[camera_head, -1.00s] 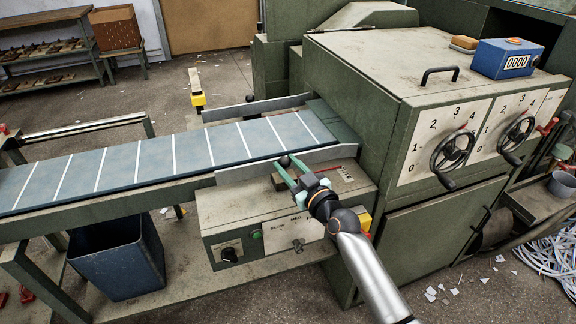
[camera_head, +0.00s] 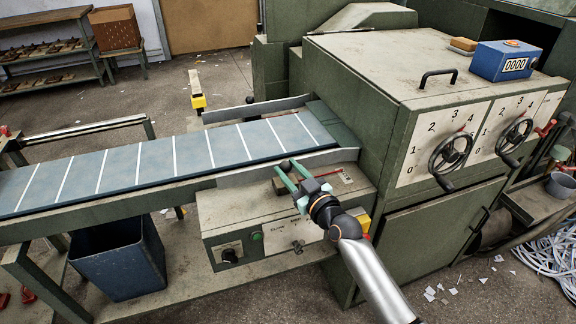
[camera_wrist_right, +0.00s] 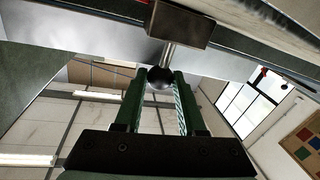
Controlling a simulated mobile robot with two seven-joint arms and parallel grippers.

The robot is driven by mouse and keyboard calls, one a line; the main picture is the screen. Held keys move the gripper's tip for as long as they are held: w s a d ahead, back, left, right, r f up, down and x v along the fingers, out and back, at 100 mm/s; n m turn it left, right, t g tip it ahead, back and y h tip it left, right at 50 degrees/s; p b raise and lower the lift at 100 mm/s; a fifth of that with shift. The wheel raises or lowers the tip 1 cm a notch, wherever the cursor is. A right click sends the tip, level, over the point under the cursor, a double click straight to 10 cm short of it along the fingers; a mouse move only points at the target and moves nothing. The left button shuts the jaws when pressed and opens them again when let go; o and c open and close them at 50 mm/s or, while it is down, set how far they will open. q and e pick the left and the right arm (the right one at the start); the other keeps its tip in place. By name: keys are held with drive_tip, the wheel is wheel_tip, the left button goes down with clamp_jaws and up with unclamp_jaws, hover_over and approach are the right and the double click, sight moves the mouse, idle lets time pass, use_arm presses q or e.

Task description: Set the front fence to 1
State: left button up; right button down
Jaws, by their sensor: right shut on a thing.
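The front fence (camera_head: 245,174) is a grey metal strip along the near edge of the blue belt. Its dark ball knob (camera_head: 286,164) stands on the near side, at my right gripper (camera_head: 285,170). In the right wrist view the ball knob (camera_wrist_right: 160,77) sits between the green fingertips of my right gripper (camera_wrist_right: 159,80), which is shut on it. A small scale with a red mark (camera_head: 344,178) lies on the box top just right of the gripper; its figures are too small to read. My left gripper is not in view.
The rear fence (camera_head: 255,108) runs along the belt's far edge. A control panel with a black dial (camera_head: 229,256) and green button (camera_head: 257,236) is below the gripper. The green machine housing (camera_head: 375,75) with two handwheels (camera_head: 450,152) stands at the right.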

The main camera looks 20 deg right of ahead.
drive_tip(key=c, duration=0.5)
unclamp_jaws()
drive_tip(key=shift+s, duration=0.1)
drive_tip(key=p+v, duration=0.1)
drive_tip(key=v, duration=1.1)
drive_tip(key=shift+s+d, duration=0.1)
drive_tip(key=shift+s, duration=0.05)
